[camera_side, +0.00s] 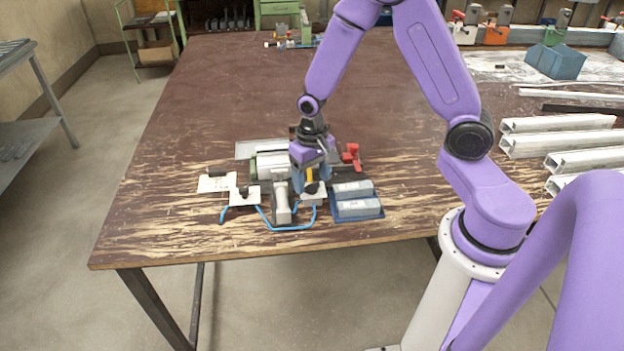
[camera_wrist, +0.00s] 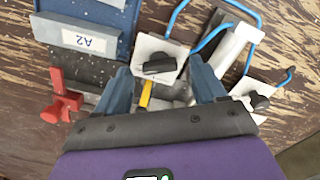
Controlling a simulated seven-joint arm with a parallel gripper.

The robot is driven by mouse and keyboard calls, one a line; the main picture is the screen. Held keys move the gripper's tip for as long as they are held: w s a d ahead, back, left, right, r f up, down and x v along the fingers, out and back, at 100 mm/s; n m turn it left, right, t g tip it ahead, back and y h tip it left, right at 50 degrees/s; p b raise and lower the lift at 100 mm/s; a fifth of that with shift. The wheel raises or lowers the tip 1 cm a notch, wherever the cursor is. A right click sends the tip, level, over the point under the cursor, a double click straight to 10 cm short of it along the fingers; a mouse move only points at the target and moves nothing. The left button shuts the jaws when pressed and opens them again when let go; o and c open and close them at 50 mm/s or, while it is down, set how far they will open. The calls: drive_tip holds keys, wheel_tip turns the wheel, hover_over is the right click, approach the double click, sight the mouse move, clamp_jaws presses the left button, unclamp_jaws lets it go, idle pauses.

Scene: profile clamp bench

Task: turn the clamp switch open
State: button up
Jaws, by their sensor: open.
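A black switch knob (camera_wrist: 160,65) sits on a white plate (camera_wrist: 152,45) in the wrist view. It lies just beyond my fingertips, between their lines. A second black knob (camera_wrist: 259,100) on another white plate shows at the right. No readable label tells which is the clamp switch. My gripper (camera_wrist: 162,86) is open, with its blue fingers apart and nothing seen held. In the side view my gripper (camera_side: 311,184) points down over the right part of the fixture, close to the near white plate (camera_side: 313,199). I cannot tell whether the fingers touch the knob.
A red clamp (camera_wrist: 62,98) stands left of my fingers, and a yellow part (camera_wrist: 146,94) shows between them. A blue tray (camera_side: 359,215) with grey blocks is right of the fixture. Blue tubing (camera_side: 290,229) runs along the front. The table's left side (camera_side: 150,200) is clear.

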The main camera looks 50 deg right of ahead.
drive_tip(key=shift+f, duration=0.5)
drive_tip(key=c, duration=1.1)
drive_tip(key=shift+o, duration=0.2)
